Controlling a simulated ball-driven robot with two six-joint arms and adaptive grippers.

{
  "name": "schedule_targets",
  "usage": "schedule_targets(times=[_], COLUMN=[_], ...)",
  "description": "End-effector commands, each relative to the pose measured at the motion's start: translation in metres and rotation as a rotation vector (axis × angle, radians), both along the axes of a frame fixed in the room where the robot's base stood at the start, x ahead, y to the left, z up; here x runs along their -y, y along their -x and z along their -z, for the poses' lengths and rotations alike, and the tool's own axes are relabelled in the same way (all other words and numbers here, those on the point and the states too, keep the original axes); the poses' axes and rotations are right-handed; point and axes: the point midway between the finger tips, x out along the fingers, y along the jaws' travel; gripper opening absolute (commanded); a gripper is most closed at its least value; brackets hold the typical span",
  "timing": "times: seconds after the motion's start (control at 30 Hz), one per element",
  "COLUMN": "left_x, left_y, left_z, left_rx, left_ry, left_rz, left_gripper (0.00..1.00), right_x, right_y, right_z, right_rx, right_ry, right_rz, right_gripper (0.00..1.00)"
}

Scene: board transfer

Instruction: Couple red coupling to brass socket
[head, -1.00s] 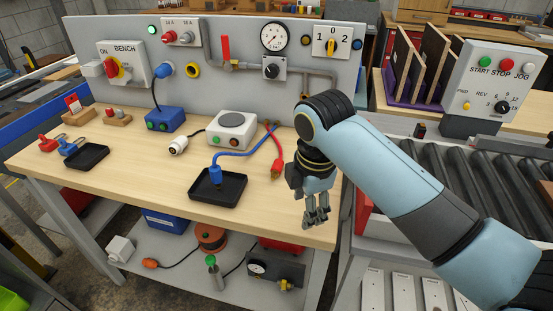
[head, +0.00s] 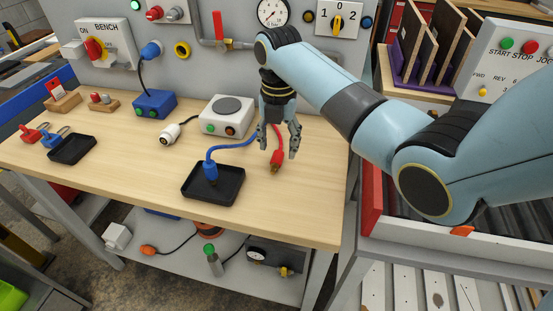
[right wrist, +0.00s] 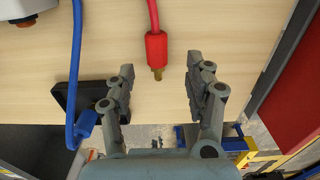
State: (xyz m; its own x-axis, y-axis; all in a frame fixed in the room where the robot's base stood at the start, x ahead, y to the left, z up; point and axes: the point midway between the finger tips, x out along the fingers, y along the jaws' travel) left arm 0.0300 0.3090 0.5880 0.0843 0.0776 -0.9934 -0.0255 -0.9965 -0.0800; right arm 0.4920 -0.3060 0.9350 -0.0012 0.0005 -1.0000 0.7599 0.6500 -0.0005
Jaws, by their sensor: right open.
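The red coupling (head: 276,160) lies on the bench top at the end of a red hose, its brass tip toward the front edge. It also shows in the right wrist view (right wrist: 156,47), between and just beyond the fingertips. My right gripper (head: 278,150) is open and empty, pointing down over the coupling; it also frames the view from the right wrist (right wrist: 160,75). I cannot tell whether a finger touches the coupling. A brass-coloured fitting (head: 284,271) sits on the gauge unit on the lower shelf; I cannot tell whether it is the socket. My left gripper is out of view.
A blue coupling (head: 210,173) on a blue hose rests in the black tray (head: 236,194), left of the red one. A white hotplate unit (head: 226,115) stands behind. The grey back panel (head: 210,75) bounds the bench. The front right bench top is clear.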

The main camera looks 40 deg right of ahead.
Motion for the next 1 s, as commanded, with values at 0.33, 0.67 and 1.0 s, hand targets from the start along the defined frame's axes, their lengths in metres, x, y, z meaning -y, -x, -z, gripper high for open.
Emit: schedule_targets(times=[0.33,0.67,1.0], left_x=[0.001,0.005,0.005], left_y=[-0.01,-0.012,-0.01], left_z=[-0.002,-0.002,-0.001], left_rx=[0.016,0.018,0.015], left_ry=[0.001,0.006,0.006], left_rz=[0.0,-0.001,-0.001], left_gripper=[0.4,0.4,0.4], right_x=[-0.001,-0.001,-0.001], right_y=[-0.004,-0.004,-0.004], right_z=[0.046,0.047,0.047], right_rx=[-0.001,0.001,0.0], right_ry=[0.0,0.001,0.0], right_rz=[0.0,0.0,0.001], right_gripper=[0.53,0.41,0.0])
